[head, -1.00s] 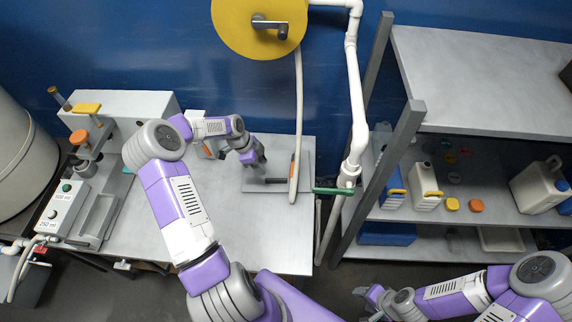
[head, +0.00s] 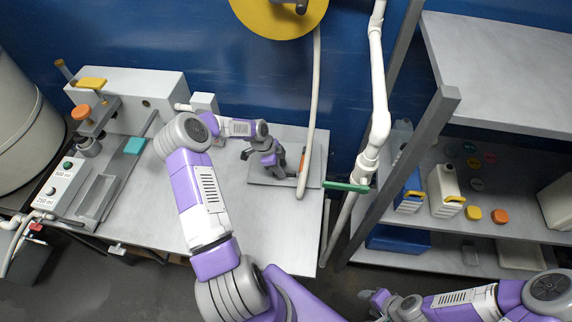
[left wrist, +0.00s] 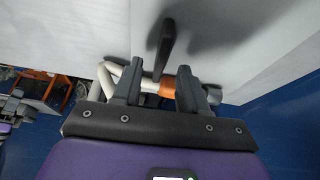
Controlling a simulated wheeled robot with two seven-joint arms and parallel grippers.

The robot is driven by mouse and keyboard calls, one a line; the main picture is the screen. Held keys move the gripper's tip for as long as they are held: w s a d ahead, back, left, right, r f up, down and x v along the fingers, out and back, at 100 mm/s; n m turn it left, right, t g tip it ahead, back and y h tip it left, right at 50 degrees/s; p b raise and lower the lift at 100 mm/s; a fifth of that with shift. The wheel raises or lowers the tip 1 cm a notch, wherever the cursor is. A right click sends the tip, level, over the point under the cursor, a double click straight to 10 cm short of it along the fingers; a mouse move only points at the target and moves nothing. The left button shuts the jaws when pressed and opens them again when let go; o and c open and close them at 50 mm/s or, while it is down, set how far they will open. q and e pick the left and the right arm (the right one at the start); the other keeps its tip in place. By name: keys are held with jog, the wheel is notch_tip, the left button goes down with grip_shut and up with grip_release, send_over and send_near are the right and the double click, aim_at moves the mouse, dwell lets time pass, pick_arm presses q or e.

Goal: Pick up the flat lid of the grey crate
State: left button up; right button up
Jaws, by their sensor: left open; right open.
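A flat grey plate (head: 262,181), which looks like the crate lid, lies at the back right of the grey table. In the left wrist view, a dark upright handle (left wrist: 166,45) stands on a pale surface beyond the fingers. My left gripper (head: 281,166) is open and over the plate, hiding the handle in the head view. In the left wrist view its two fingers (left wrist: 158,88) are apart, with the handle roughly between them in the picture. I cannot tell whether they touch it. My right gripper (head: 378,302) is open, low near the bottom edge. I cannot make out the crate's walls.
A white hose (head: 312,120) with an orange collar (left wrist: 168,88) hangs at the plate's right side. A green-handled valve pipe (head: 345,186) stands beside the table. A shelf (head: 480,212) with jugs and caps is at the right. A press-like device (head: 95,145) stands at the left. The table's front is clear.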

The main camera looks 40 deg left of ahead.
pick_arm(q)
jog(key=shift+x, duration=1.1)
jog(key=shift+f+b, duration=0.3)
jog(key=shift+b, duration=0.05)
grip_shut()
